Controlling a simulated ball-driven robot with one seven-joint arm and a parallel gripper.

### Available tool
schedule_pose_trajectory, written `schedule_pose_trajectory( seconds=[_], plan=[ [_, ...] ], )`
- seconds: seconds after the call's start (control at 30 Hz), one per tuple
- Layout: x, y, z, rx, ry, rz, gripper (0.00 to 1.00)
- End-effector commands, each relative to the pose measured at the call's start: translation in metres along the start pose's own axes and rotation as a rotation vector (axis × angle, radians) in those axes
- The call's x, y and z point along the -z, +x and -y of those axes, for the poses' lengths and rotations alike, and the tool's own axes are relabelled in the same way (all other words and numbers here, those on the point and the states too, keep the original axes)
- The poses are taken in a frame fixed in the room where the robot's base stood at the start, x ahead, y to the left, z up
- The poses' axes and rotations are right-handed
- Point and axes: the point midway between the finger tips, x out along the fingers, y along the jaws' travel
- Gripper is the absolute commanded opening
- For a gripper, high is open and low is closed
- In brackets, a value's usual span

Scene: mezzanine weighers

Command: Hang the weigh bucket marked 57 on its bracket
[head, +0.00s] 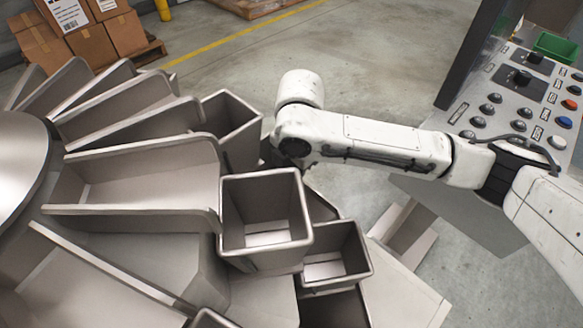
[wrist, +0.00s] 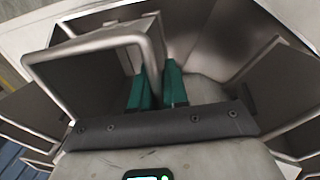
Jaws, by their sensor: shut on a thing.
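A grey, square, open-topped weigh bucket (head: 265,215) stands out at the middle of the head view, higher than its neighbours. No number can be read on it. My arm reaches down behind it, and my gripper is hidden there. In the wrist view, the green fingers of my gripper (wrist: 156,88) are close together at the side of a metal bucket (wrist: 95,42), with its rim beside them. My gripper is shut on this bucket; the exact grip point is partly covered. The bracket cannot be made out in either view.
Other buckets hang close by, one lower right (head: 335,255) and one behind (head: 230,125). Sloping metal chutes (head: 140,180) fan out from the round hub at left. A control panel (head: 520,100) with buttons stands at right. Open floor (head: 350,50) lies beyond.

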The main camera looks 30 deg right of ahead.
Motion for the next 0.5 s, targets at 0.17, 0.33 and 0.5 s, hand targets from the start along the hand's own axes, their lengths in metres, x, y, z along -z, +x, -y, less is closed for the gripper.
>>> schedule_pose_trajectory(
  seconds=[0.17, 0.33, 0.5],
  plan=[
    [-0.0003, -0.0011, -0.0006, -0.002, 0.0, 0.0, 0.0],
    [-0.0003, 0.0, -0.0005, -0.002, 0.0, 0.0, 0.0],
    [-0.0003, 0.0029, -0.0002, -0.002, 0.0, 0.0, 0.0]
  ],
)
